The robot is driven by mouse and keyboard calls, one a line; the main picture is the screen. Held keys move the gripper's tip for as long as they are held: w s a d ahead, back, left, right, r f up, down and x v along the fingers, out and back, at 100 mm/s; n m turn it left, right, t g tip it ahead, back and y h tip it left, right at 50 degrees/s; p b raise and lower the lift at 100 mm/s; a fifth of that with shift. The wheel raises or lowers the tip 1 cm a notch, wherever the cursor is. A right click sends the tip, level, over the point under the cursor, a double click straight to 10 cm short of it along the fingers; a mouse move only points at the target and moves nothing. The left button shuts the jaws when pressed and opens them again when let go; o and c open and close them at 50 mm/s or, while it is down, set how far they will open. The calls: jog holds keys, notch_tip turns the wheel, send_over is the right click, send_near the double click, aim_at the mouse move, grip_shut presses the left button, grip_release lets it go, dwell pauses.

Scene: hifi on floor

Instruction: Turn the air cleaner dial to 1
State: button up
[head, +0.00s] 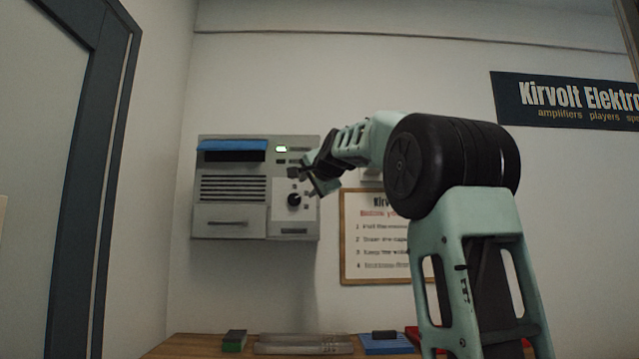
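The air cleaner (230,218) is a grey box on the back wall, with a blue strip at its upper left and vent slots below. A small green light shows at its upper right. Its dial (294,200) is a dark round knob on a pale panel at the lower right. The dial's setting and marks are too small to read. My gripper (304,183) is just above and right of the dial, in front of the panel. Its fingers look spread apart, with nothing seen between them. I cannot tell whether a finger touches the dial.
A framed notice (375,260) hangs right of the air cleaner, partly behind my arm. A wooden table (200,347) below bears a green and dark block (235,341), a grey tray-like item (303,345) and a blue item (387,345). A dark door frame (90,180) stands left.

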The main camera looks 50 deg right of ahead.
jog(key=b+v, duration=0.1)
jog(key=v, duration=0.7)
jog(key=shift+b, duration=0.35)
jog(key=shift+s+a, duration=0.1)
